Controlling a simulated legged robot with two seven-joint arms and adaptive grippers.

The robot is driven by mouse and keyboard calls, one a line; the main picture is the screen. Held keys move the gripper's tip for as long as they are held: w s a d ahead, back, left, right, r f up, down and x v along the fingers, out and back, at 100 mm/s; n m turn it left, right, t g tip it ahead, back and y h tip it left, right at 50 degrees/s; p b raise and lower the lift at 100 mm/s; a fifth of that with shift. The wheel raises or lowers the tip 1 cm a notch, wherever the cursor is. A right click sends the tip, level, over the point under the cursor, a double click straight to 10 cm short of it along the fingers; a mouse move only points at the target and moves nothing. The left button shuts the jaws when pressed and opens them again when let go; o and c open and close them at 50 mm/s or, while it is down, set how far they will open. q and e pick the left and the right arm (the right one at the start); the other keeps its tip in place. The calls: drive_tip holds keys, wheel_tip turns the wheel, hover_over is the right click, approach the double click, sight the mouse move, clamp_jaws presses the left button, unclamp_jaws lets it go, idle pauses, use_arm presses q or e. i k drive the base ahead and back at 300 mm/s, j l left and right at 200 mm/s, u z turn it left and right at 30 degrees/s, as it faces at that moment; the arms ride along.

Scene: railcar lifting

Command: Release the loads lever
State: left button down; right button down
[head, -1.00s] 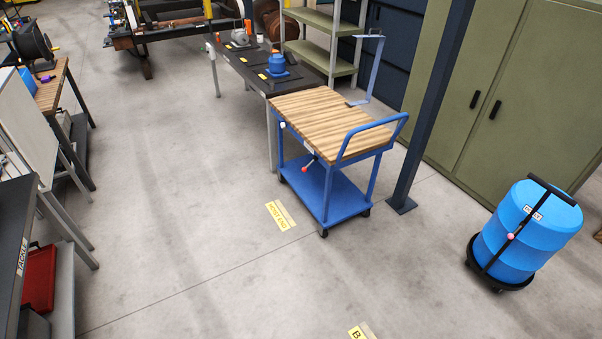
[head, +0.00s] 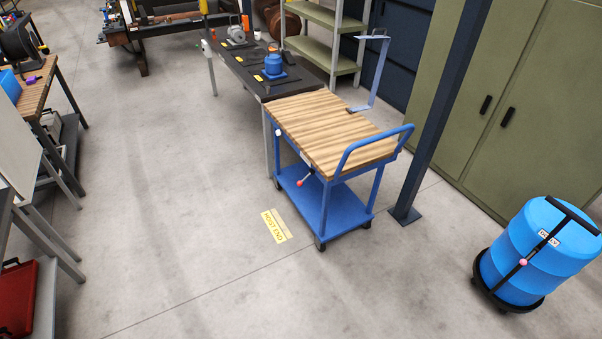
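A blue cart (head: 345,210) with a wooden top (head: 325,130) stands in the middle of the floor. A blue drum on a dolly (head: 535,252) stands at the lower right. A black bar with a pink knob (head: 523,262) runs down its front. No label readable here names either one as the loads lever. Neither of my grippers is in view.
A dark post (head: 445,100) stands right of the cart, before green cabinets (head: 540,90). A black table (head: 250,65) is behind the cart. Benches and a red case (head: 18,298) line the left. The floor between, with a yellow sign (head: 275,225), is open.

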sight(299, 183)
drive_tip(key=i+l+u, duration=0.1)
drive_tip(key=i+l, duration=0.2)
drive_tip(key=i, duration=0.2)
drive_tip(key=i+l+u, duration=0.1)
drive_tip(key=i+l, duration=0.2)
drive_tip(key=i, duration=0.2)
drive_tip(key=i+l+u, duration=0.1)
drive_tip(key=i+l, duration=0.25)
drive_tip(key=i, duration=0.1)
